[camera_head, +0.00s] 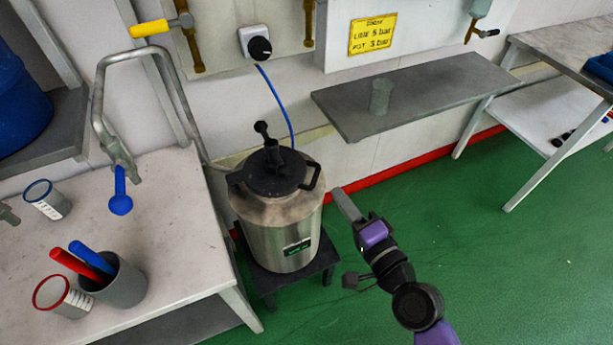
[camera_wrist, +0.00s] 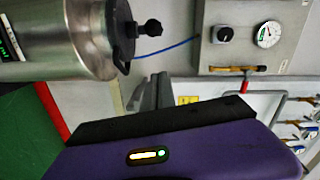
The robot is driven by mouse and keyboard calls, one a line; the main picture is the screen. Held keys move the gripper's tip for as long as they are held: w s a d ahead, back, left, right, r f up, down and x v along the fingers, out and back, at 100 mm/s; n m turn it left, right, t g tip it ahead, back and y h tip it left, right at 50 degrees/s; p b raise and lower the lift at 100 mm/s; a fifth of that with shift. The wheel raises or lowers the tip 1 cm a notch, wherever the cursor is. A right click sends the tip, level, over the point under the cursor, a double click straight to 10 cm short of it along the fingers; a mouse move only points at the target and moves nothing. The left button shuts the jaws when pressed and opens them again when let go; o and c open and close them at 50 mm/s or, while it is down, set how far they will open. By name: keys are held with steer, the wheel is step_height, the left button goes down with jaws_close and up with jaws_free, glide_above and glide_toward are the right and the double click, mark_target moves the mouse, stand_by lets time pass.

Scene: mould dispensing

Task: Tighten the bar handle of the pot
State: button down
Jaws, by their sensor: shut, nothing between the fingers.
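The pot (camera_head: 275,232) is a steel vessel with a black lid (camera_head: 272,176) and side grips, upright on a low dark stand. Its black bar handle (camera_head: 266,138) rises tilted from the middle of the lid. In the wrist view the pot (camera_wrist: 85,40) lies sideways at upper left, with the bar handle (camera_wrist: 148,28) pointing right. My gripper (camera_head: 341,197) is to the right of the pot, at about lid height in the picture, apart from pot and handle. It is shut and empty. Its fingers also show in the wrist view (camera_wrist: 158,92).
A white bench (camera_head: 180,235) with cups and a metal pipe stands close on the left. A blue hose (camera_head: 279,100) runs from the wall regulator (camera_head: 258,46) down behind the pot. A grey shelf (camera_head: 430,90) is behind my gripper. Green floor (camera_head: 520,270) is clear at right.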

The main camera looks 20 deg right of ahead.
steer(key=shift+w, duration=0.1)
stand_by(0.3)
steer(key=w+a+f+p, duration=0.1)
steer(key=w+a+p, duration=0.3)
steer(key=w, duration=0.6)
steer(key=shift+w+a+f, duration=0.15)
steer(key=shift+w, duration=0.15)
